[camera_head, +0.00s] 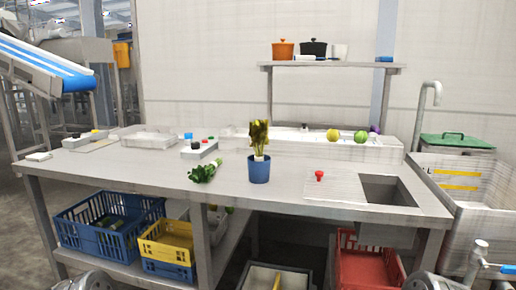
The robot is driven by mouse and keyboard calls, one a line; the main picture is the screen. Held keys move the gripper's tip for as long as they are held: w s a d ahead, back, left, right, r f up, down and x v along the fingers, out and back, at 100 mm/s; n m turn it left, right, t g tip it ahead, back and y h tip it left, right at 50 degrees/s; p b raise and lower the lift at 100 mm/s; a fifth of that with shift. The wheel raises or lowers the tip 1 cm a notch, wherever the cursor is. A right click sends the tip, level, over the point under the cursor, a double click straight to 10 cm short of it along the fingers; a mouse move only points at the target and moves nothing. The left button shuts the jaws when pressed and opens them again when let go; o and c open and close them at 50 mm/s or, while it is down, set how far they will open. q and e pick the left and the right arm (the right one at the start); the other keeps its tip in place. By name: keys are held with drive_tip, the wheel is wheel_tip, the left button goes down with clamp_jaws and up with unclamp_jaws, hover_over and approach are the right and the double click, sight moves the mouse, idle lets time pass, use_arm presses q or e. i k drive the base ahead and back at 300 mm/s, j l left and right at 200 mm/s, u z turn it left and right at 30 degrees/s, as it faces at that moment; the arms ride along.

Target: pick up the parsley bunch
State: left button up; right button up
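The parsley bunch (204,172) is a dark green leafy bunch with a pale stem end. It lies on the grey worktable (310,205), left of the middle and near the front edge. Neither of my grippers is in view.
A blue pot (259,172) with a yellow-green leafy bunch (259,136) stands right of the parsley. A sink basin (388,190) and a red knob-like item (319,175) are farther right. Trays (148,138) line the back. Crates (100,238) sit below. The table's front left is clear.

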sight(259, 130)
drive_tip(key=i+j+z, duration=0.4)
drive_tip(key=i+j, duration=0.35)
drive_tip(key=k+j, duration=0.1)
drive_tip(key=k, duration=0.3)
drive_tip(key=j+z, duration=0.05)
